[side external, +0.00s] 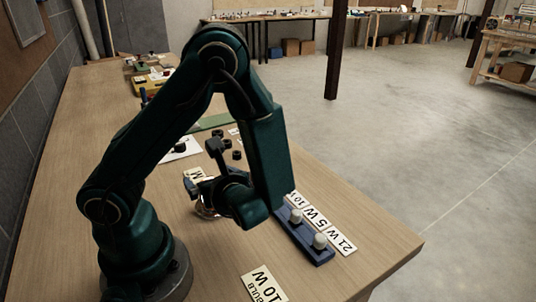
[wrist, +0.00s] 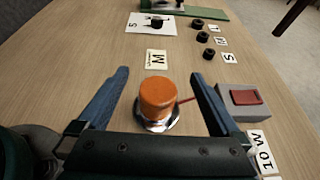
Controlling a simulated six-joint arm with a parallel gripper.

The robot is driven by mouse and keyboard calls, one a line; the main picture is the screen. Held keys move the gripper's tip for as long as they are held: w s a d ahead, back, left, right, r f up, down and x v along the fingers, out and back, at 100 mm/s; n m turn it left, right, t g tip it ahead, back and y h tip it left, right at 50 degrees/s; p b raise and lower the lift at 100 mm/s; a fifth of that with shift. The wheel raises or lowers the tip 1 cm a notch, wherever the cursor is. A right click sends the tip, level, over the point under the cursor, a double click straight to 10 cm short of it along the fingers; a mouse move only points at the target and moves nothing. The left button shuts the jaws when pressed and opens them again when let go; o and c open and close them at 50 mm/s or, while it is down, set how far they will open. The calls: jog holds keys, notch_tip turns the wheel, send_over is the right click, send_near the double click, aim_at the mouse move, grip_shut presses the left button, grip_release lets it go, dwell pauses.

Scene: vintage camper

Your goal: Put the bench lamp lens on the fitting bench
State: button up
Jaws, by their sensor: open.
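An orange, lens-like cap (wrist: 157,95) stands upright on a round chrome base (wrist: 156,124) on the wooden bench (side external: 345,225); I take it for the bench lamp lens. My gripper (wrist: 157,85) is open, its two blue fingers on either side of the orange cap with gaps showing at both sides. In the side view my gripper (side external: 204,188) is low over the bench, and the arm hides most of the lamp; only a bit of the chrome base (side external: 207,211) shows. I cannot tell a separate fitting bench from this wooden top.
A grey box with a red top (wrist: 245,97) stands just right of my right finger. An M card (wrist: 156,59), a white sheet with a black part (wrist: 152,23) and black rings (wrist: 208,53) lie beyond.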

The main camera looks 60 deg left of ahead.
notch_tip(320, 180, up, 5)
jog(key=shift+f, duration=0.15)
jog(key=shift+s+a+r+n+g, duration=0.1)
jog(key=shift+s+r+n+g, duration=0.1)
jog(key=shift+n+g, duration=0.15)
jog(key=s+d+f+n+g+h, duration=0.25)
jog(key=s+n+g+h, duration=0.25)
jog(key=n+h, duration=0.55)
jog(key=w+a+n+t+h, duration=0.1)
jog(key=n, duration=0.1)
jog(key=w+a+r+n+t+h, duration=0.1)
jog(key=w+n+t, duration=0.1)
jog(key=w+a+r+n+t+h, duration=0.1)
jog(key=w+n+t, duration=0.1)
jog(key=shift+w+a+r+n, duration=0.2)
jog(key=shift+a+r+n, duration=0.05)
jog(key=shift+a+n, duration=0.15)
notch_tip(320, 180, down, 4)
jog(key=shift+d, duration=0.1)
jog(key=shift+f, duration=3.1)
jog(key=shift+c, duration=0.3)
